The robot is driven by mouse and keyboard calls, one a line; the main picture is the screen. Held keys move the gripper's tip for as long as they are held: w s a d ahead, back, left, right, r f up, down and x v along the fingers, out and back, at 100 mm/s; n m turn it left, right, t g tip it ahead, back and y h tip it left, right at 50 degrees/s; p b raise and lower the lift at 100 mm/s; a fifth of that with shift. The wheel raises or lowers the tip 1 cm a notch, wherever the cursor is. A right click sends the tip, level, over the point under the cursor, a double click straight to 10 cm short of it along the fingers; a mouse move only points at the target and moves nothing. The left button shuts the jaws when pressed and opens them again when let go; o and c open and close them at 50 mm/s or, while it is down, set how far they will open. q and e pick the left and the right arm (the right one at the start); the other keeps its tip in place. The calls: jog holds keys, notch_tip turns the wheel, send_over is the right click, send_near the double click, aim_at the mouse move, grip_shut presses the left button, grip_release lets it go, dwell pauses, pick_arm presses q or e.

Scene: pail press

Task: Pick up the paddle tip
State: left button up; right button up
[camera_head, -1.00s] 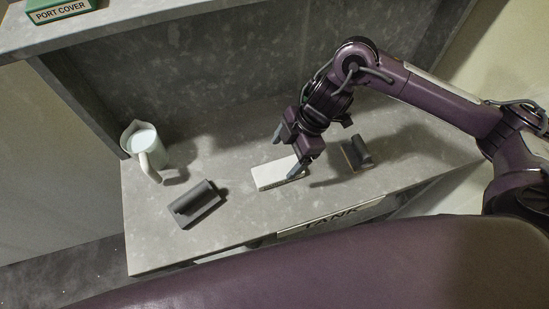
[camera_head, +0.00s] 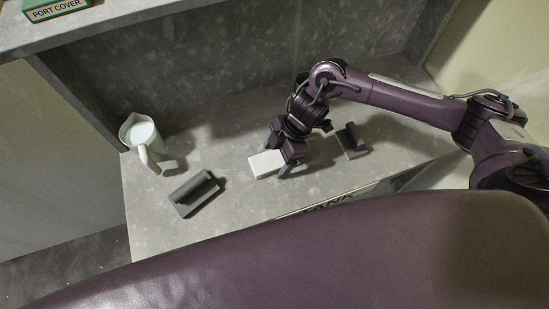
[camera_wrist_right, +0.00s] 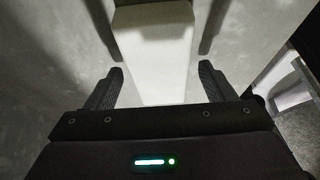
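A white oblong block (camera_head: 262,164) lies flat on the grey worktop and is partly hidden by my right gripper. No label marks it as the paddle tip, so I cannot tell whether it is. My right gripper (camera_head: 277,158) points down over it with fingers apart. In the right wrist view, the fingers (camera_wrist_right: 159,82) stand open on either side of the white block (camera_wrist_right: 152,55), with gaps showing. I cannot tell the exact height above it. My left gripper is not in view.
A dark grey block with a raised bar (camera_head: 194,195) lies to the left. A tan-edged plate with a dark bar (camera_head: 351,142) lies to the right. A pale pitcher (camera_head: 141,138) stands at the back left. The green PORT COVER box (camera_head: 56,9) is on the shelf.

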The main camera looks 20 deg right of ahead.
jog(key=c, duration=1.1)
jog(key=shift+w+r, duration=0.1)
